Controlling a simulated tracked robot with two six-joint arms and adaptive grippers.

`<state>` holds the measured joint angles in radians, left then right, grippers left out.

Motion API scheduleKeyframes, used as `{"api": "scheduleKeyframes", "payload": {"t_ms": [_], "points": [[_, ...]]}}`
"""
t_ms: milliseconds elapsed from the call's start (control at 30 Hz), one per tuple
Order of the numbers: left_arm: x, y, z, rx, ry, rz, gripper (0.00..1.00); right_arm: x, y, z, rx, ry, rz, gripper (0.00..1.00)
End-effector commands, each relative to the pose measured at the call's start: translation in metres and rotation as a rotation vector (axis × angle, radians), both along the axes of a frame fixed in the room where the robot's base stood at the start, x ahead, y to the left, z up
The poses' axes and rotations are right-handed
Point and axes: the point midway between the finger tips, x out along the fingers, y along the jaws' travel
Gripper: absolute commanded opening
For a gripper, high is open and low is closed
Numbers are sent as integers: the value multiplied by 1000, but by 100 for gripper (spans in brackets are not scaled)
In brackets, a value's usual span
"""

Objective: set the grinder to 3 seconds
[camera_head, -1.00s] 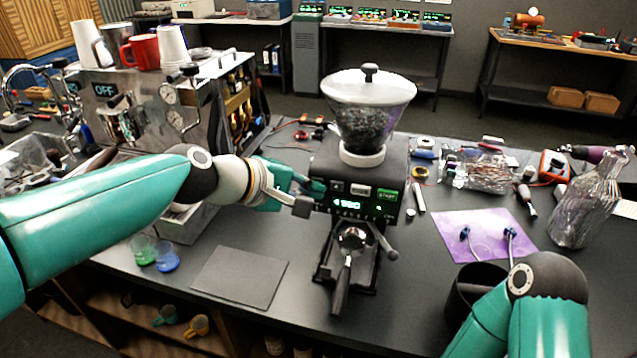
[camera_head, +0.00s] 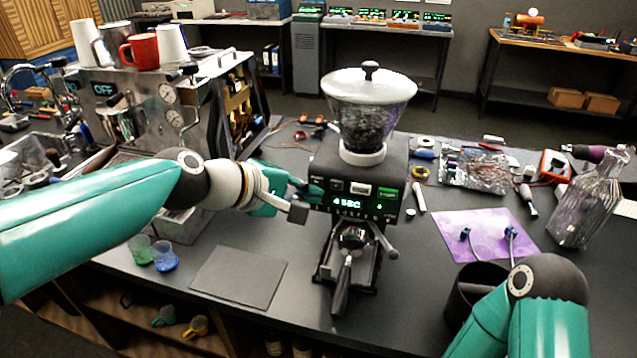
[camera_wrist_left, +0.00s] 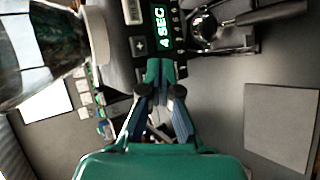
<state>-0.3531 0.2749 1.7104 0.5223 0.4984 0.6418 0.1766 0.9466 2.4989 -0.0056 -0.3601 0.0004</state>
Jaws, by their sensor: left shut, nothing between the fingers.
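The grinder (camera_head: 392,165) stands on the bench with a clear hopper (camera_head: 369,105) of dark beans on top. Its green display (camera_head: 347,203) reads 4 SEC, and the wrist view shows the same display (camera_wrist_left: 163,28). A plus button (camera_wrist_left: 139,46) is beside the display in the wrist view. A green start button (camera_head: 387,194) is at the panel's right. My left gripper (camera_head: 313,191) is shut and empty at the left side of the grinder's front panel. In the wrist view its fingertips (camera_wrist_left: 160,70) cover part of the panel next to the plus button; contact cannot be told.
A portafilter (camera_head: 343,285) sits under the grinder. An espresso machine (camera_head: 150,90) with cups on top stands at the left. A dark mat (camera_head: 240,276) lies in front. A glass bottle (camera_head: 590,205), a purple mat (camera_head: 480,225) and a black bin (camera_head: 462,303) are at the right.

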Motion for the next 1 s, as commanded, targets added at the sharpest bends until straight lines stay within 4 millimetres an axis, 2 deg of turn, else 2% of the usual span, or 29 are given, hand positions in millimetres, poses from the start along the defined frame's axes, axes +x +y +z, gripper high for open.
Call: {"api": "scheduleKeyframes", "payload": {"t_ms": [167,633,1000], "points": [[-3,1,0,0,0,0,0,0,0,-1,0,0,0,40],[-43,14,0,0,0,1,0,0,0,-12,0,0,0,40],[-48,16,0,0,0,0,0,0,0,-12,0,0,0,40]]}}
